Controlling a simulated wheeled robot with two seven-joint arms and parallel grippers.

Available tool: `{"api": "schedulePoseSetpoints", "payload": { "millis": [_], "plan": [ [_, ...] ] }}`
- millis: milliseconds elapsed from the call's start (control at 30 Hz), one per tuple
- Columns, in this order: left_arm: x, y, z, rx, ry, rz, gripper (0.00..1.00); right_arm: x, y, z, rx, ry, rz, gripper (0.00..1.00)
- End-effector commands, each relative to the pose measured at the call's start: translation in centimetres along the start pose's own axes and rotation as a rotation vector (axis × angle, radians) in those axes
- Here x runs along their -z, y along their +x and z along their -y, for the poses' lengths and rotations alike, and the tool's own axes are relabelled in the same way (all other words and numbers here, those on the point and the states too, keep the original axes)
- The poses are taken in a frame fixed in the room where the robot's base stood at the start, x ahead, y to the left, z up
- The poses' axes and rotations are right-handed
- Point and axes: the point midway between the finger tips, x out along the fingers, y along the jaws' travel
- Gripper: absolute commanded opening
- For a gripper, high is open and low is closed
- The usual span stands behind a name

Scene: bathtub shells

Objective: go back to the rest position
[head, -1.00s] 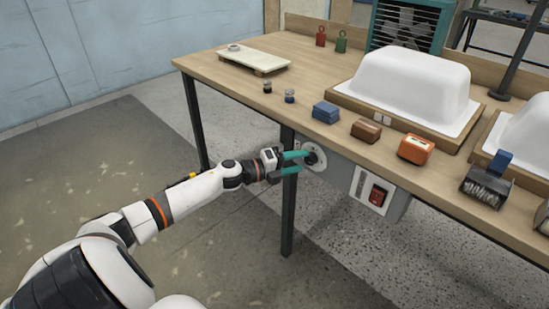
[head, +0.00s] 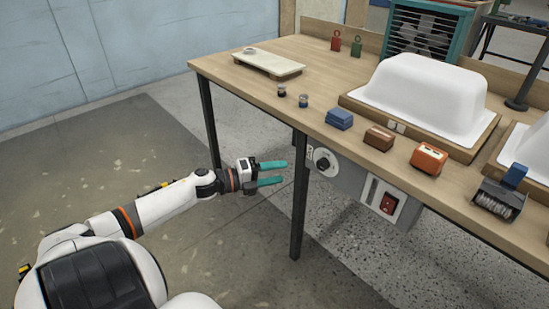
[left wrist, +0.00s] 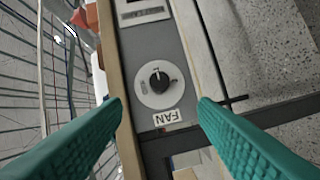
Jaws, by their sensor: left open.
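My left gripper (head: 272,174) is open and empty, with two teal fingers, in the head view. It is left of the table's front leg, apart from the grey control box (head: 349,177) under the table edge. The box carries a round black knob on a white dial (head: 323,163). In the left wrist view the knob (left wrist: 159,82) lies ahead between the open fingers (left wrist: 162,120), with a FAN label (left wrist: 167,118) by it. Nothing is held. My right gripper is not in view.
The wooden table (head: 240,85) holds two white tub shells, one being (head: 425,90), blue, brown and orange blocks, a brush (head: 502,192) and small jars. A red switch (head: 388,203) is on the box. A table leg (head: 299,200) stands close by. The floor at left is clear.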

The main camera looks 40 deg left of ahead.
Motion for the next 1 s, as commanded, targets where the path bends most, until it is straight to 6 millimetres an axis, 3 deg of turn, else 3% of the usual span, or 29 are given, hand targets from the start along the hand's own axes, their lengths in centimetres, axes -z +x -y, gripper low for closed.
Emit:
{"api": "schedulePoseSetpoints", "payload": {
  "millis": [367, 467, 567, 767, 900, 1000],
  "plan": [
    [-0.1, 0.1, 0.2, 0.001, -0.011, -0.009, 0.54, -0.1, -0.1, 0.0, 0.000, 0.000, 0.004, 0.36],
    [-0.7, 0.3, 1.2, 0.005, -0.084, -0.067, 0.54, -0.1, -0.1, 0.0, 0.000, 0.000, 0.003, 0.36],
    [-2.0, 0.5, 3.6, 0.027, -0.246, -0.197, 0.54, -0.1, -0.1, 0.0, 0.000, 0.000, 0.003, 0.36],
    [-8.0, -0.4, 10.9, 0.161, -0.736, -0.551, 0.54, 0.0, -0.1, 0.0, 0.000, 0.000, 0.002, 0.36],
    [-14.9, -2.2, 15.3, 0.326, -1.072, -0.768, 0.54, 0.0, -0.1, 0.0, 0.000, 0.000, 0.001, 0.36],
    [-19.7, -3.4, 17.1, 0.447, -1.252, -0.878, 0.54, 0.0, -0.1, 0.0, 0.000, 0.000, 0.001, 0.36]
  ]
}}
